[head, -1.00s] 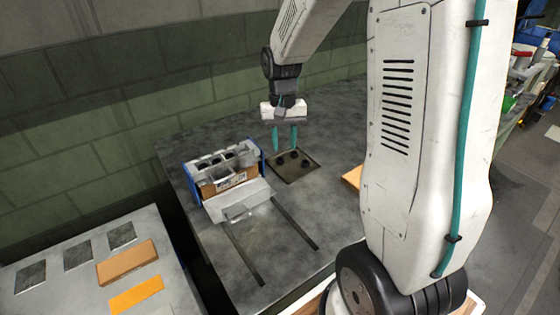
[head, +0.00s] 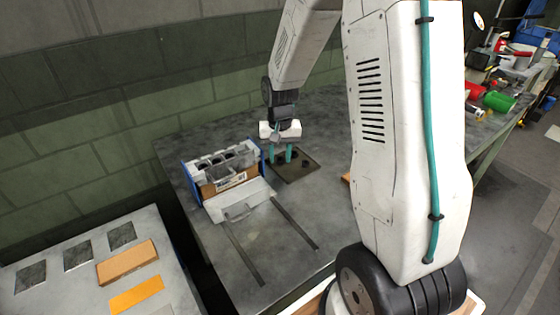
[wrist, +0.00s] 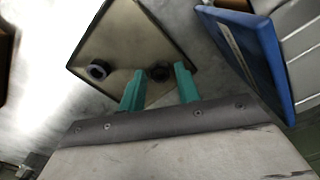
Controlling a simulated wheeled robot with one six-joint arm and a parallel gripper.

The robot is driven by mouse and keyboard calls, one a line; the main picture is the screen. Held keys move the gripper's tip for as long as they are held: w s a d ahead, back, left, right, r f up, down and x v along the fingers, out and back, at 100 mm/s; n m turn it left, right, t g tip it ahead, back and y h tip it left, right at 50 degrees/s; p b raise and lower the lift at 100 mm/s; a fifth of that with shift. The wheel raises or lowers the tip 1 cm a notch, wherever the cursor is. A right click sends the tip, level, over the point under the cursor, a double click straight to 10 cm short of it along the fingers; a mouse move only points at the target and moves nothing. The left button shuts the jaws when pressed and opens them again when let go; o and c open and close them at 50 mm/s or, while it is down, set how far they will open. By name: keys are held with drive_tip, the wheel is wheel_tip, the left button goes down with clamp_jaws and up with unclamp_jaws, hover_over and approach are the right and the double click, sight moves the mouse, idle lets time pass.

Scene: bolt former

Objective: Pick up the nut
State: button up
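A dark nut (wrist: 160,72) sits on a square tan plate (wrist: 120,35) in the wrist view, between my two teal fingertips in the picture. A second dark ring-shaped nut (wrist: 97,70) sits on the plate to the left, outside the fingers. In the head view the plate (head: 292,178) lies on the table, with a dark nut (head: 306,162) to the right of the fingers. My gripper (head: 282,160) points down over the plate's left part. Its fingers stand apart, and I see no contact with the nut. How low the fingertips reach beside it is unclear.
A blue-sided bin (head: 188,178) with grey parts and a cardboard front stands close left of the plate; its blue side (wrist: 262,60) shows in the wrist view. A lower table (head: 60,290) at left carries flat pieces. The table right of the plate is mostly bare.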

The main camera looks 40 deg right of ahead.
sight(280, 158)
clamp_jaws()
drive_tip(key=shift+r, duration=0.1)
drive_tip(key=shift+r, duration=0.55)
wheel_tip(280, 158, up, 2)
drive_tip(key=shift+r, duration=0.15)
drive_tip(key=s+a, duration=0.1)
drive_tip(key=s, duration=0.4)
drive_tip(key=s+a+r, duration=0.1)
drive_tip(key=s, duration=0.4)
drive_tip(key=s+a, duration=0.1)
drive_tip(key=s, duration=0.4)
drive_tip(key=shift+s+a+r, duration=0.2)
drive_tip(key=shift+s, duration=0.1)
drive_tip(key=shift+s, duration=0.15)
